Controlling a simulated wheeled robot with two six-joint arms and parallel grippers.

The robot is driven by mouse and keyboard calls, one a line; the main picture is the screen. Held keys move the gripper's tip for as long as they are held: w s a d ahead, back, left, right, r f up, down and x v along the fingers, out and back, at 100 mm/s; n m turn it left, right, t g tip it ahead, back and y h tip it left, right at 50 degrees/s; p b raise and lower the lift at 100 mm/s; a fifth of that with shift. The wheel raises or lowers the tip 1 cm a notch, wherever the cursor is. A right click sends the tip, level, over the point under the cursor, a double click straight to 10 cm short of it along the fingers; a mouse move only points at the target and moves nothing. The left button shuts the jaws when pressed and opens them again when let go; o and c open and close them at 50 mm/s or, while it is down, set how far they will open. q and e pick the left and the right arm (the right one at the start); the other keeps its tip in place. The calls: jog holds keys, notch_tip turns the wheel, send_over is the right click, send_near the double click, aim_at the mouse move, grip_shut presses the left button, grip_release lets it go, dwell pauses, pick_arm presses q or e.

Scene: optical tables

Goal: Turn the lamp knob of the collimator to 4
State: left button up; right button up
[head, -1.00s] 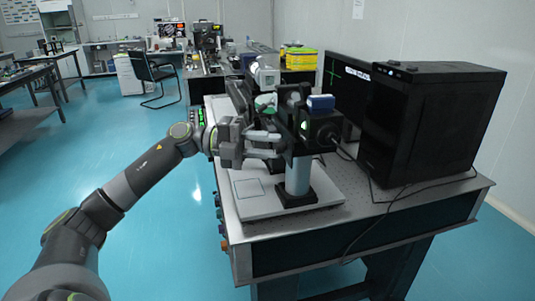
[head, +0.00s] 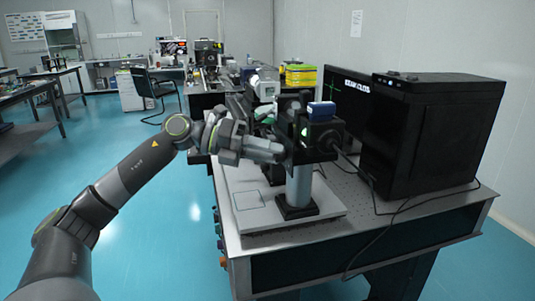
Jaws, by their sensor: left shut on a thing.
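The collimator (head: 318,135) is a black instrument on a grey post, standing on a pale base plate (head: 250,221) on the optical table. A green-lit spot shows on its near face and a blue block sits on its top. My left gripper (head: 281,149) reaches in from the left, with its fingertips at the collimator's left side, just above the post. It is shut on a small part there, most likely the lamp knob. The fingers hide the knob, so its setting cannot be read. My right gripper is not in view.
A black computer case (head: 430,135) and a monitor (head: 346,95) with a green cross stand at the table's right. A cable (head: 365,178) runs from the collimator across the table. Behind stand more optics and a yellow box (head: 300,76).

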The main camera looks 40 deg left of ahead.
pick_arm(q)
jog(key=shift+f, duration=0.1)
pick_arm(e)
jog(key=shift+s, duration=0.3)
pick_arm(q)
jog(key=o, duration=1)
pick_arm(e)
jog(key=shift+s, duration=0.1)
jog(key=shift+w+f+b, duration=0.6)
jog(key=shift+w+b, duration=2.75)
jog(key=shift+b, duration=0.55)
pick_arm(q)
jog(key=b+v, duration=0.4)
jog(key=v, duration=1.3)
jog(key=shift+a, duration=0.2)
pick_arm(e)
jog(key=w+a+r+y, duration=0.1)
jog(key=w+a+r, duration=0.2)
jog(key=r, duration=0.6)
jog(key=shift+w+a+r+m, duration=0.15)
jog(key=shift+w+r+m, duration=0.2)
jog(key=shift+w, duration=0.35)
pick_arm(q)
jog(key=shift+s, duration=0.1)
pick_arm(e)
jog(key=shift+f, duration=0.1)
